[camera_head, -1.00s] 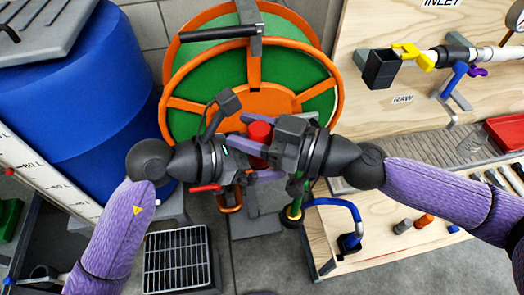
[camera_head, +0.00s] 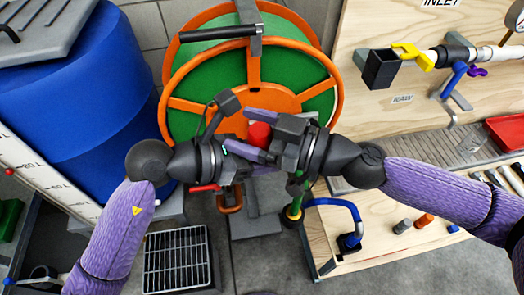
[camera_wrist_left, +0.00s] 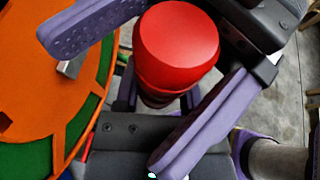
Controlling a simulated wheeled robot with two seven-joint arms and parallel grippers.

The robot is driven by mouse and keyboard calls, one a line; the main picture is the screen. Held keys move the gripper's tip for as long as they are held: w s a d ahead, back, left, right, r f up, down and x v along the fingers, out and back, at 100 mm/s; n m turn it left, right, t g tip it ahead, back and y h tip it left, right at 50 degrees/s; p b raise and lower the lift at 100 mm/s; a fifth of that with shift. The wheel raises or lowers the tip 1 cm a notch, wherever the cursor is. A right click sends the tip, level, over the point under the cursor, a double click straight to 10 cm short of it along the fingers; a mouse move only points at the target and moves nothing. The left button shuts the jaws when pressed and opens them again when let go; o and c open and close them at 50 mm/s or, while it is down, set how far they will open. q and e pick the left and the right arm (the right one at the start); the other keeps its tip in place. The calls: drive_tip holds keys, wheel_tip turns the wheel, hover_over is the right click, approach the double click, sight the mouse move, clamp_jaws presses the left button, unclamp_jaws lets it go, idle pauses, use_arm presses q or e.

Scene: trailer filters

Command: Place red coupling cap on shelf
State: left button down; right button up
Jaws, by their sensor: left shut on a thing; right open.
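The red coupling cap (camera_head: 259,133) is in front of the hose reel in the head view. It fills the middle of the left wrist view (camera_wrist_left: 177,42). My left gripper (camera_wrist_left: 160,100) is shut on its lower part, and its fingers are mostly hidden in the head view. My right gripper (camera_head: 236,130) comes from the right with its two purple fingers apart, one on each side of the cap. I cannot tell whether those fingers touch it. I cannot identify the shelf for certain; a wooden bench (camera_head: 345,190) with a backboard stands at the right.
An orange and green hose reel (camera_head: 205,105) stands behind the grippers, with a blue barrel (camera_head: 85,110) to its left. A blue bent pipe (camera_head: 345,205), small parts and a red tray (camera_head: 507,130) are on the bench.

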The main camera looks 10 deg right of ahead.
drive_tip(key=shift+s, duration=0.1)
drive_tip(key=v, duration=1.2)
drive_tip(key=d+f+m+h, duration=0.3)
drive_tip(key=d+f+h, duration=0.1)
drive_tip(key=f, duration=0.5)
drive_tip(key=d+f+m+h, duration=0.3)
drive_tip(key=d+f+h, duration=0.1)
drive_tip(key=f, duration=0.5)
drive_tip(key=d+f+m+h, duration=0.3)
drive_tip(key=d+f+h, duration=0.15)
drive_tip(key=f, duration=0.45)
drive_tip(key=s+f+m+g+h, duration=0.2)
drive_tip(key=s+f+g+h, duration=0.15)
drive_tip(key=s+f, duration=0.95)
drive_tip(key=s+a+f+g, duration=0.2)
drive_tip(key=s+a+f, duration=0.1)
drive_tip(key=s, duration=0.3)
drive_tip(key=s+a+f+n+g, duration=0.1)
drive_tip(key=s+a+f+g, duration=0.1)
drive_tip(key=s, duration=0.5)
wheel_tip(320, 180, down, 3)
drive_tip(key=shift+a+r, duration=0.15)
drive_tip(key=shift+a, duration=0.7)
